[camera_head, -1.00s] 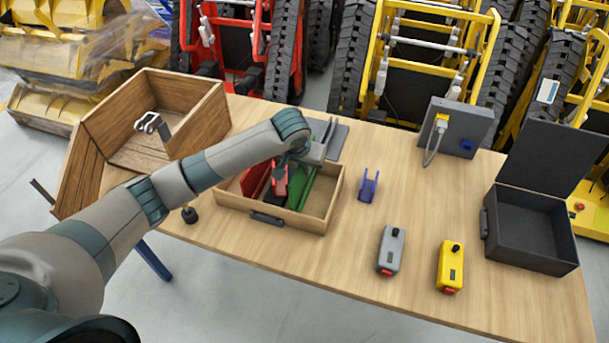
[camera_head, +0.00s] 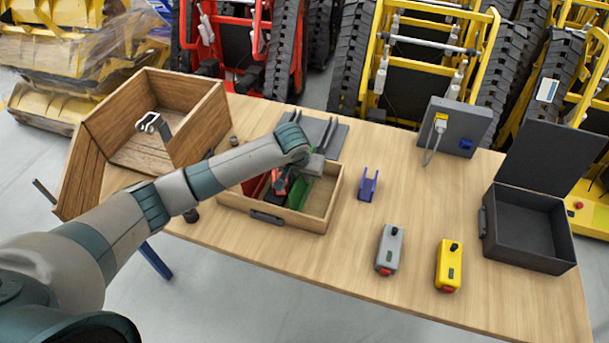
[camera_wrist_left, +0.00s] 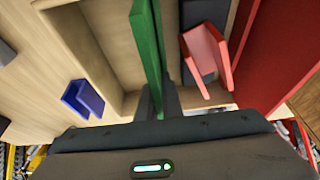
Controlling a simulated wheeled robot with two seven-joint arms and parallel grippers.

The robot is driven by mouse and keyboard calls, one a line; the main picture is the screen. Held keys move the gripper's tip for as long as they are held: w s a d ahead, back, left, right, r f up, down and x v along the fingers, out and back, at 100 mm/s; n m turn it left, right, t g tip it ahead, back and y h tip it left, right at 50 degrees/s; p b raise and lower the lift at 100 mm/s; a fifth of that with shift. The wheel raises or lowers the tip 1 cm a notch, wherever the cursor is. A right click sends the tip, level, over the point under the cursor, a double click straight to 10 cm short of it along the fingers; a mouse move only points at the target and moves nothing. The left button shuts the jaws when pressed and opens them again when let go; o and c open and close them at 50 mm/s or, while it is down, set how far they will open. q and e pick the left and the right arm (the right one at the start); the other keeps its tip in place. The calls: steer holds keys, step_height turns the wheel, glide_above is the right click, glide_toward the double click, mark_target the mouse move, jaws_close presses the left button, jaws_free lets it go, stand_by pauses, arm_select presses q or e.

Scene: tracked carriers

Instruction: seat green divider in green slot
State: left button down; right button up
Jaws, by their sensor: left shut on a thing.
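The green divider (camera_head: 298,192) is upright, inside or just above the wooden drawer box (camera_head: 288,222). In the left wrist view the green divider (camera_wrist_left: 146,45) runs up from between my left gripper's fingers (camera_wrist_left: 158,102). In the head view my left gripper (camera_head: 308,168) is over the box's back part, shut on the divider. A red bracket (camera_wrist_left: 205,58) and a red panel (camera_wrist_left: 285,50) are to the divider's right in the wrist view. The green slot cannot be made out, and I cannot tell whether the divider's lower edge touches the box. My right gripper is out of view.
A blue bracket (camera_head: 368,185) stands right of the box. Grey (camera_head: 390,250) and yellow (camera_head: 449,266) control boxes are at the front, and an open black case (camera_head: 530,235) is far right. A wooden bin (camera_head: 190,135) is at left. A dark rack (camera_head: 325,130) stands behind the box.

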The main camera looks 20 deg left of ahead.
mark_target(299, 177)
arm_select(q)
steer(key=c, duration=2)
jaws_free()
steer(key=shift+o, duration=0.4)
steer(key=shift+r, duration=0.1)
steer(key=b+v, duration=0.1)
steer(key=v, duration=1)
steer(key=shift+r+b, duration=0.1)
steer(key=shift+b, duration=0.3)
steer(key=shift+s+r, duration=0.15)
steer(key=shift+r, duration=0.25)
steer(key=shift+s+f, duration=0.1)
